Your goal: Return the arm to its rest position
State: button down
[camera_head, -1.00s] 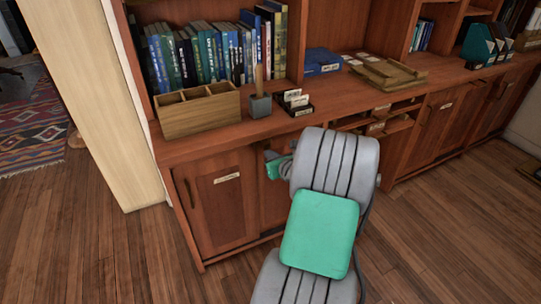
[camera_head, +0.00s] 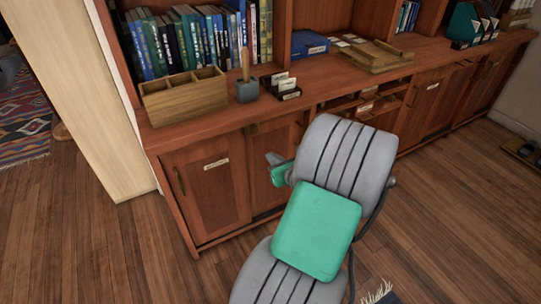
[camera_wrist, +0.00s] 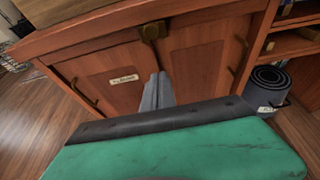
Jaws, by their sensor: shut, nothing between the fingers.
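My gripper (camera_wrist: 157,92) shows in the wrist view as two grey fingers held together, shut with nothing between them. It points toward the cabinet's lower doors and is apart from them as far as I can tell. In the head view the gripper (camera_head: 274,160) is small and partly hidden behind my grey and green arm (camera_head: 318,232). The arm stands folded in front of the wooden cabinet (camera_head: 215,190), and its links cover part of the doors and floor.
On the counter are a wooden divided box (camera_head: 185,98), a pencil cup (camera_head: 247,91), a card holder (camera_head: 282,88) and a wooden tray (camera_head: 375,57). Books (camera_head: 190,45) fill the shelf. Floor at right (camera_head: 450,210) is clear.

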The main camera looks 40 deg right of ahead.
jog(key=w+a+r+n+g+y+p, duration=0.2)
jog(key=w+a+r+n+y+p, duration=0.15)
jog(key=a+n, duration=0.55)
jog(key=w+a+r+n+g+y+p, duration=0.2)
jog(key=a+r+n+p, duration=0.3)
jog(key=a+n, duration=0.35)
jog(key=s+a+r+n+g+h+p, duration=0.1)
jog(key=s+a+r+n+g+p, duration=0.2)
jog(key=s+a+r+n, duration=0.3)
jog(key=s+a+r+n+g+p, duration=0.3)
jog(key=s+a+r+n+p, duration=0.3)
jog(key=n, duration=1)
jog(key=s+a+r, duration=0.1)
jog(key=a+r, duration=0.2)
jog(key=shift+a+r+h, duration=0.15)
jog(key=shift+a+h, duration=0.15)
jog(key=shift+h, duration=0.05)
